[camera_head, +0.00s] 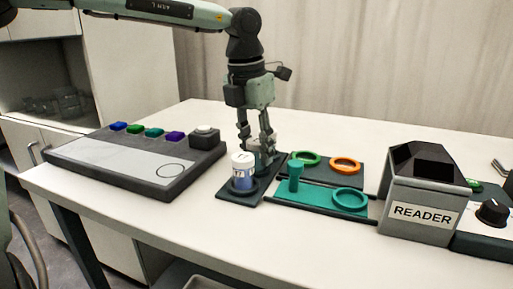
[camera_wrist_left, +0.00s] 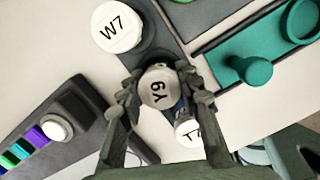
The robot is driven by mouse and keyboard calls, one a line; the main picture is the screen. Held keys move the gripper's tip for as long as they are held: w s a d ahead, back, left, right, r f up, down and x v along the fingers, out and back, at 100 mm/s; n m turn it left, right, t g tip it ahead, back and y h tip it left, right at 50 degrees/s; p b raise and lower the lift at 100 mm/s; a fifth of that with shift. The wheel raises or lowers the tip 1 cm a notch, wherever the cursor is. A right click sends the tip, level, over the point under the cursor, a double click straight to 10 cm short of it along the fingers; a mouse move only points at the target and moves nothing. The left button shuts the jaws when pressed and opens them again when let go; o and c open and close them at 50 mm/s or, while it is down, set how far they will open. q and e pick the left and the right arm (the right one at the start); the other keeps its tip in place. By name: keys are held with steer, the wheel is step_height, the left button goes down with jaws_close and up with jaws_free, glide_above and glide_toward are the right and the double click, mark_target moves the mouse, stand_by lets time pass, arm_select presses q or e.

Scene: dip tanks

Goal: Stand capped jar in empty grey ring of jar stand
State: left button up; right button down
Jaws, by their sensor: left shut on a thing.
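My left gripper (camera_head: 264,150) is shut on a jar with a light grey cap marked Y9, which shows between the fingers in the left wrist view (camera_wrist_left: 158,88). The gripper hides the back of the stand, so I cannot tell whether the held jar rests in a ring.
Right of the stand lie a teal tray (camera_head: 320,201) with a post and ring, and a dark plate with a green ring (camera_head: 305,158) and an orange ring (camera_head: 345,165). The READER box (camera_head: 425,215) stands farther right. A button panel (camera_head: 130,165) lies left.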

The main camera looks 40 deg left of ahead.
mark_target(250, 143)
arm_select(q)
steer(key=shift+f, duration=0.1)
arm_select(e)
steer(key=shift+a, duration=0.1)
arm_select(q)
steer(key=o, duration=1.1)
steer(key=shift+o, duration=0.3)
steer(key=shift+r, duration=0.25)
steer(key=r, duration=0.3)
steer(key=s+r, duration=0.1)
steer(key=r, duration=0.6)
steer(key=shift+s+a+r, duration=0.1)
steer(key=shift+s+r, duration=0.15)
steer(key=shift+r, duration=0.1)
steer(key=shift+s+r, duration=0.15)
steer(key=shift+r, duration=0.3)
arm_select(e)
steer(key=shift+f, duration=0.45)
